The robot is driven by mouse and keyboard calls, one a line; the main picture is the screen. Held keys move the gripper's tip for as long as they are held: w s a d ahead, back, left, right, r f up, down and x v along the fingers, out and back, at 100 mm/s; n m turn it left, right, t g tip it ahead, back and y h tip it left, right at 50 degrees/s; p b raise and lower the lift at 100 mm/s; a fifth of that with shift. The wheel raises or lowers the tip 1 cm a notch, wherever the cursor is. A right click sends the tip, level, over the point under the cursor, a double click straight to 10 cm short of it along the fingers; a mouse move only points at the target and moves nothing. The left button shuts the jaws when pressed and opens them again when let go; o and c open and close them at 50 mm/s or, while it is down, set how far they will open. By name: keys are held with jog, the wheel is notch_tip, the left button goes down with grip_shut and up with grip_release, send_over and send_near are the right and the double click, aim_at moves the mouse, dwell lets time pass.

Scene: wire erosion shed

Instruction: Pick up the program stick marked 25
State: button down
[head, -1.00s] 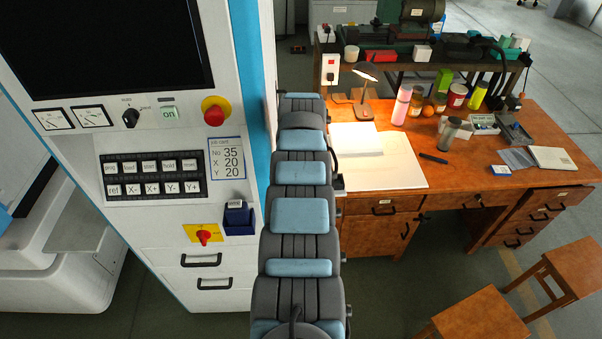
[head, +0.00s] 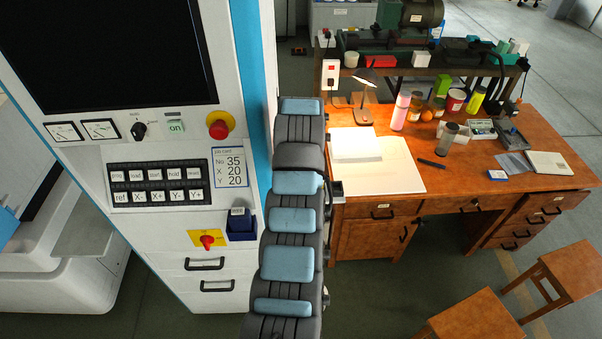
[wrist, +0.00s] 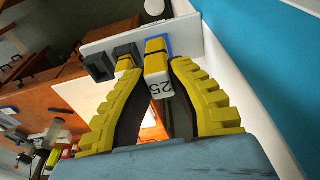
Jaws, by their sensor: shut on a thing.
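In the wrist view, the program stick marked 25 (wrist: 159,88) is between the two yellow-and-black fingers of my gripper (wrist: 157,68). The fingers are shut on it. Its white end with the number 25 faces the camera, and a yellow part lies beyond it. I cannot tell whether its far end touches the white plate (wrist: 100,40) behind it. In the head view my arm hides the gripper and the stick.
Dark and yellow block-like pieces (wrist: 98,66) stand by the white plate, close to the left finger. In the head view the control cabinet (head: 225,265) stands left of my arm. The wooden desk (head: 470,180) with papers, bottles and a lamp is to the right.

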jog(key=shift+s+a+r+p, duration=0.1)
jog(key=shift+s+r+p, duration=0.1)
jog(key=shift+s+r, duration=0.25)
jog(key=shift+s+r+p, duration=0.15)
jog(key=shift+s+r, duration=0.1)
jog(key=shift+r, duration=0.35)
jog(key=s+r+p, duration=0.3)
jog(key=s+p, duration=0.4)
jog(key=s, duration=0.1)
jog(key=shift+s+a+r, duration=0.2)
jog(key=shift+s+r, duration=0.15)
jog(key=shift+s, duration=0.05)
jog(key=shift+p, duration=0.3)
